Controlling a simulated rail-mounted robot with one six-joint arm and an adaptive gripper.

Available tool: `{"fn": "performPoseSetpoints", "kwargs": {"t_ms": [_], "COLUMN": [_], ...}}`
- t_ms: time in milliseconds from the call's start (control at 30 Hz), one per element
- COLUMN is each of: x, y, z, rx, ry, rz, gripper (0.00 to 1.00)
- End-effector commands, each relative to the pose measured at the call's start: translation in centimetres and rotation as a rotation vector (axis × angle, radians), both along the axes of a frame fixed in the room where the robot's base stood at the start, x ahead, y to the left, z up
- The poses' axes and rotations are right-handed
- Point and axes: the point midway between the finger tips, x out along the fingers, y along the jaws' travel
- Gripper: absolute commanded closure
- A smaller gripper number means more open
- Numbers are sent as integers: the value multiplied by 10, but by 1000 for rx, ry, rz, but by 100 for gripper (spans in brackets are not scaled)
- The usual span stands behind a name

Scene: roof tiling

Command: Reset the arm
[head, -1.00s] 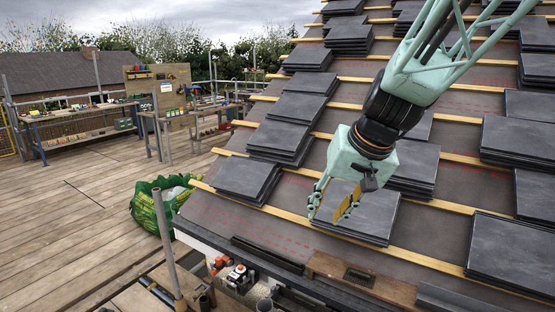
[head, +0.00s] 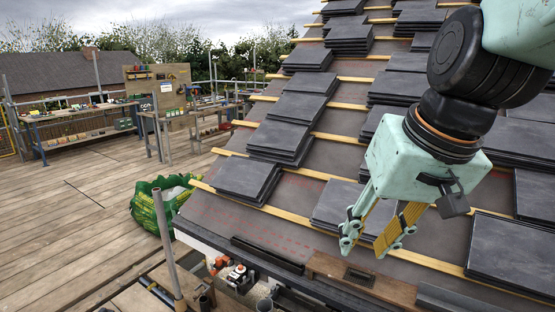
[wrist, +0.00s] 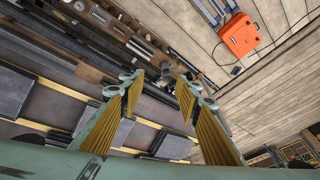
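My gripper (head: 366,243) hangs from my arm at the right of the head view, in front of the lower part of the roof. Its two fingers with yellow inner pads stand apart with nothing between them. In the wrist view the gripper (wrist: 157,88) also shows open and empty. Behind it in the head view, a stack of dark slates (head: 335,203) lies on the lowest batten, partly hidden by the fingers. I cannot tell the exact distance from the fingers to the roof.
More slate stacks (head: 248,180) lie along the yellow battens (head: 222,197). A brown plank (head: 330,268) and tools lie along the eave. A green bag (head: 147,207) stands on the wooden deck (head: 75,220), which is largely clear. An orange case (wrist: 239,35) shows in the wrist view.

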Motion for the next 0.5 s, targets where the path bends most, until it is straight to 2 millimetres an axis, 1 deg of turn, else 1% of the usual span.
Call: {"fn": "performPoseSetpoints", "kwargs": {"t_ms": [33, 100, 500], "x": [-10, -24, -100], "y": [-2, -6, -27], "z": [2, 3, 4], "rx": [-6, -17, -78], "ry": [-2, 0, 13], "rz": [1, 2, 3], "gripper": [69, 69, 69]}}
